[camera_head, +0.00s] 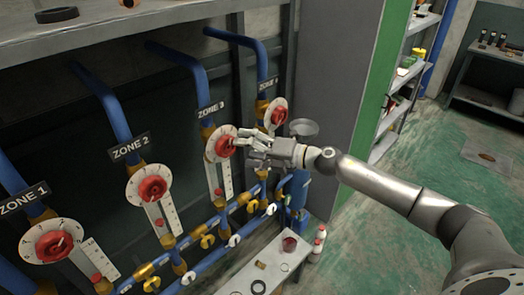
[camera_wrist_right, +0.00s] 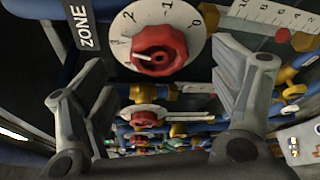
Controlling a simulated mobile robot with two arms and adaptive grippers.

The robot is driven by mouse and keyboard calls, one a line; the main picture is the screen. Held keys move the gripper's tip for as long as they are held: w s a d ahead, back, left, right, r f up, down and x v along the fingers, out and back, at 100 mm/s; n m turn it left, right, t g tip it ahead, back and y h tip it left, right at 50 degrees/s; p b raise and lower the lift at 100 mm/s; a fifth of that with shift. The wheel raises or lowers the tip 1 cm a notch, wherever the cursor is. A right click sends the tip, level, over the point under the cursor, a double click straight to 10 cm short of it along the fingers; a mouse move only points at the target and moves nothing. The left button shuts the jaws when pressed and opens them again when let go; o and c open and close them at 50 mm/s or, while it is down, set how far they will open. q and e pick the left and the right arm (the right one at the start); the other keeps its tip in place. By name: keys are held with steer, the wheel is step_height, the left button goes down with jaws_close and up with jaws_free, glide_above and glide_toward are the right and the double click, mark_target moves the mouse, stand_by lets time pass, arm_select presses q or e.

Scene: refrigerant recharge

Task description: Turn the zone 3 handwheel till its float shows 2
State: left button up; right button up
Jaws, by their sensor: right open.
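The zone 3 handwheel (camera_head: 223,146) is a red knob on a round white numbered dial, beneath the ZONE 3 label (camera_head: 210,108). Its white scale strip (camera_head: 227,178) hangs below, with a red float (camera_head: 219,192) low on it; the exact reading is too small to tell. My right gripper (camera_head: 248,151) is just right of the handwheel. In the right wrist view a red handwheel (camera_wrist_right: 158,48) shows ahead, between and beyond the spread, empty fingers (camera_wrist_right: 160,95), with no clear contact. A numbered scale (camera_wrist_right: 275,14) shows there at upper right. My left gripper is not in view.
Red handwheels for zone 2 (camera_head: 152,188) and zone 1 (camera_head: 54,245) stand to the left; another (camera_head: 277,114) is behind to the right. Blue pipes (camera_head: 190,70) and yellow valves run around them. A bench (camera_head: 240,280) stands below. Open green floor (camera_head: 420,150) lies right.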

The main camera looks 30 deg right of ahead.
steer(key=shift+v, duration=2.7)
